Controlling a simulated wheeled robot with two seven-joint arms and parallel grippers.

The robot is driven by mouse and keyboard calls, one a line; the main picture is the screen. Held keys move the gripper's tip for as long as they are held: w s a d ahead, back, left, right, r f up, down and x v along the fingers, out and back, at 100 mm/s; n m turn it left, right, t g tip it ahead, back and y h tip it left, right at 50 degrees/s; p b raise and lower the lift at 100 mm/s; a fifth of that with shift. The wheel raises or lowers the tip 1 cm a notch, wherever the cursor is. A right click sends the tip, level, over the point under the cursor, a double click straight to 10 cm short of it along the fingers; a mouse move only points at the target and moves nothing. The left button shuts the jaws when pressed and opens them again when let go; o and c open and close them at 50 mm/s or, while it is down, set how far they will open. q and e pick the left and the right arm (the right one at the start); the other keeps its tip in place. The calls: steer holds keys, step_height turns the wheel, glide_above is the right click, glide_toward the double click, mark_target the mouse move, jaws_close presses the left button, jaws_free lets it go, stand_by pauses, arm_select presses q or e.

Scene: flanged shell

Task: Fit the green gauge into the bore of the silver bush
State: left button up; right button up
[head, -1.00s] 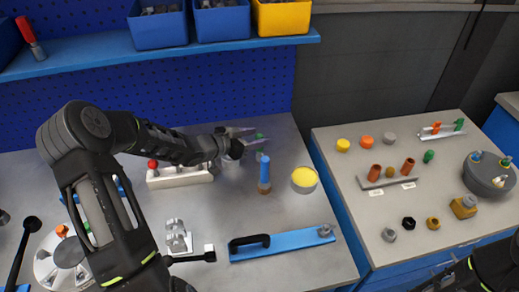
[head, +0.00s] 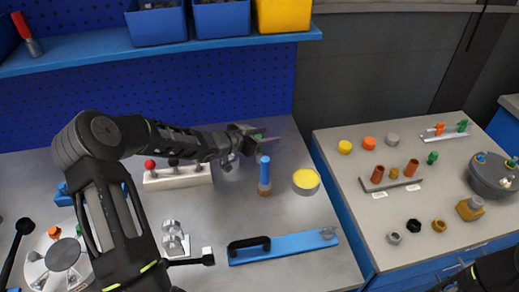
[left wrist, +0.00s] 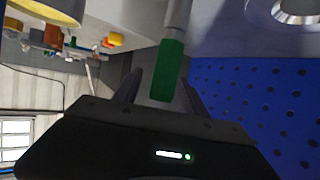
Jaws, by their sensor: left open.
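My left gripper (head: 262,140) is over the back of the grey table, behind the blue-handled upright tool. Its fingers are open. The green gauge (head: 258,136) shows as a small green patch at the fingers. In the left wrist view the gauge's green handle (left wrist: 168,72) lies between the open fingers (left wrist: 160,85), with a silver shaft running out of the top of the picture. Whether the fingers touch it I cannot tell. A silver ring with a round bore, likely the silver bush (left wrist: 298,10), is cut off at the top right, apart from the gauge. My right gripper is out of view.
The blue-handled tool (head: 265,175) and a yellow-topped cylinder (head: 306,181) stand close by. A pale block with a red knob (head: 178,178) is left. A blue bar (head: 283,246) lies in front. A second table (head: 340,200) at right holds several small parts.

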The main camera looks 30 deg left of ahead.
arm_select(q)
steer(key=shift+c, duration=0.3)
jaws_close()
stand_by(0.6)
